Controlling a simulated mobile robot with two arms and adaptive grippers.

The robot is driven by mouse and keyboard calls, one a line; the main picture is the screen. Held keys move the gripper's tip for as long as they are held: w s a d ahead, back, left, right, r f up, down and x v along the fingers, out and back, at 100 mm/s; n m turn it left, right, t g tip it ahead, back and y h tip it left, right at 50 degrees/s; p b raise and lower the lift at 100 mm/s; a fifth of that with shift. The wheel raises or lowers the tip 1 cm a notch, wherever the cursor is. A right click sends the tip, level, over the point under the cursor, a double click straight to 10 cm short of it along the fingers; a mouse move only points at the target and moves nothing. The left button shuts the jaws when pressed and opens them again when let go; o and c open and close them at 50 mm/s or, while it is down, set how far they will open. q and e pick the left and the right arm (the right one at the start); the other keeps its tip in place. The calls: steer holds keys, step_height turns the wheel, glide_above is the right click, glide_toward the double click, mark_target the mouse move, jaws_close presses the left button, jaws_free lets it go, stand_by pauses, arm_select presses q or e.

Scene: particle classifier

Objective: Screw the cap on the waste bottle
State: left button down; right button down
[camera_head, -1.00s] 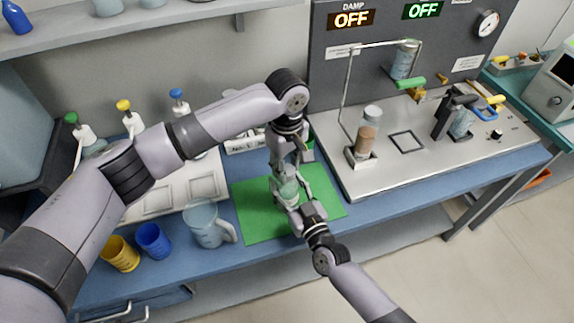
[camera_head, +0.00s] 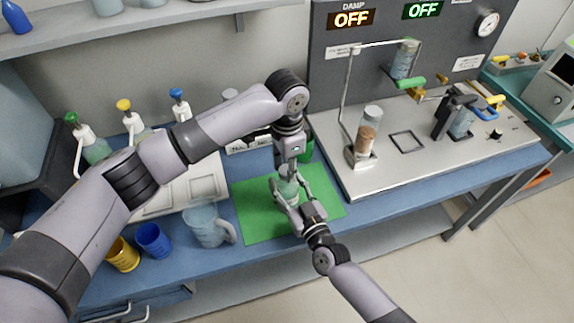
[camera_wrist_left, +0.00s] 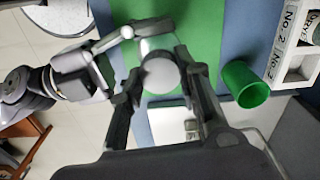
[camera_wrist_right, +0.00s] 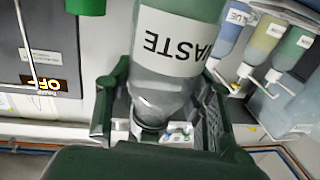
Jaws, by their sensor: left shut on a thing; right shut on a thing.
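The waste bottle (camera_head: 289,187), clear with a white label, stands upright on the green mat (camera_head: 250,222). Its label, reading WASTE, appears upside down in the right wrist view (camera_wrist_right: 176,45). My right gripper (camera_head: 287,199) is shut on the bottle from the front, with a finger on either side in the right wrist view. My left gripper (camera_head: 288,170) points down directly above the bottle. In the left wrist view it is shut on the round grey cap (camera_wrist_left: 160,74), over the bottle mouth. Whether the threads are engaged is hidden.
A clear jug (camera_head: 206,226), a blue cup (camera_head: 154,240) and a yellow cup (camera_head: 123,254) stand left of the mat. A green cup (camera_wrist_left: 246,84) stands behind it. The classifier panel (camera_head: 385,160) is to the right. The mat's front is clear.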

arm_select(q)
steer(key=m, duration=0.9)
steer(key=shift+m, duration=0.4)
steer(key=c, duration=1.1)
jaws_free()
step_height(320, 180, up, 12)
arm_select(e)
steer(key=c, duration=0.7)
jaws_free()
